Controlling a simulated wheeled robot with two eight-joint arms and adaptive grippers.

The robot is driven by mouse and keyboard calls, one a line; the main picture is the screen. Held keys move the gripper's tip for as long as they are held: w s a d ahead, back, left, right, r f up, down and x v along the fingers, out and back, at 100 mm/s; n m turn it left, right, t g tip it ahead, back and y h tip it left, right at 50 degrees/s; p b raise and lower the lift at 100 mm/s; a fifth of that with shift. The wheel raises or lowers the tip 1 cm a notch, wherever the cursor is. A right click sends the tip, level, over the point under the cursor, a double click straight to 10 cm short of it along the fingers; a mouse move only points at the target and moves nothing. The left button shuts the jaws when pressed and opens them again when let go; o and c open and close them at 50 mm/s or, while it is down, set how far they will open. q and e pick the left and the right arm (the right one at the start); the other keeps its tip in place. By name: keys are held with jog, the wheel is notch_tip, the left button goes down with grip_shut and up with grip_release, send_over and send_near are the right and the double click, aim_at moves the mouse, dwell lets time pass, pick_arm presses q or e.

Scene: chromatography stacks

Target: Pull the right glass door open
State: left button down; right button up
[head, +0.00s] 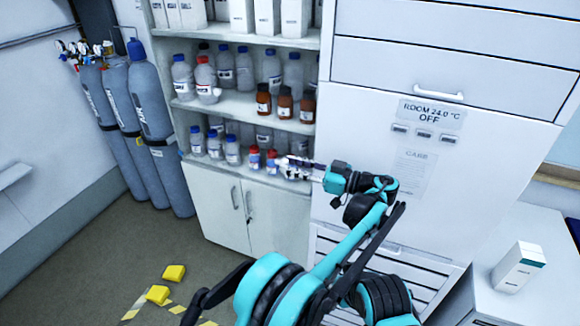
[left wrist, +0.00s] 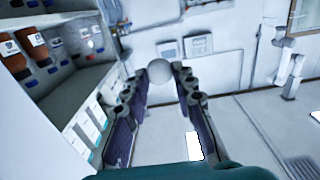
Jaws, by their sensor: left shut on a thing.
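My left gripper (head: 290,164) reaches to the right edge of the open-looking shelf unit (head: 322,80) in the head view. In the left wrist view the fingers of this gripper (left wrist: 162,78) are closed in on a pale round knob (left wrist: 160,71) at their tips. I take it as the right glass door's knob, but cannot make out the pane or its frame clearly. In the head view the knob is hidden by the gripper. My right gripper is not in view.
Bottles (head: 244,69) stand on the shelves close to the gripper. White cupboard doors (head: 225,212) are below. A tall white cabinet (head: 385,115) stands to the right, grey gas cylinders (head: 152,105) to the left. Yellow blocks (head: 158,294) lie on the floor.

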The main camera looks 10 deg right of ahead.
pick_arm(q)
jog(key=shift+d, duration=0.15)
jog(key=c, duration=1.2)
grip_release()
send_near(275, 130)
jog(key=x, duration=0.4)
jog(key=shift+a, duration=0.2)
